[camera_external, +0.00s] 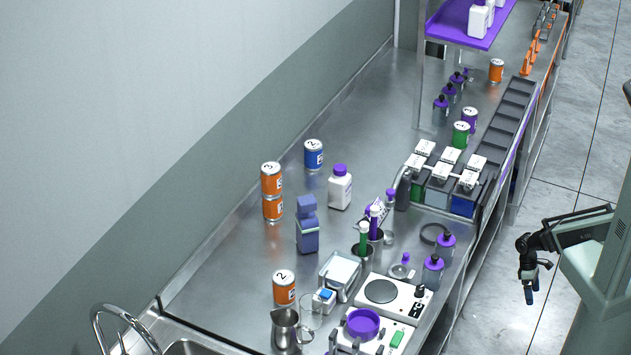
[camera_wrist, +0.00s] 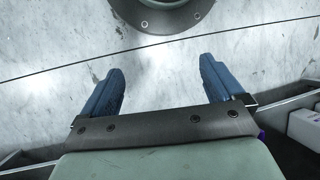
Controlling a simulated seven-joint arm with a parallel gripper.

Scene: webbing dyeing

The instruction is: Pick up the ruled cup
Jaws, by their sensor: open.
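A clear glass cup (camera_external: 311,312), which looks like the ruled cup, stands on the steel counter near its front end. Any ruled marks are too small to make out. It is between a metal jug (camera_external: 285,329) and a white balance with a purple bowl. My gripper (camera_external: 529,288) hangs over the floor beyond the counter's right edge, far from the cup. In the wrist view my gripper (camera_wrist: 160,82) has two blue fingers spread apart with only floor between them. The cup does not show in the wrist view.
A purple bowl (camera_external: 363,323), a hotplate (camera_external: 395,300) and purple-capped bottles (camera_external: 433,270) lie between the cup and my gripper. An orange can (camera_external: 284,288) stands behind.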

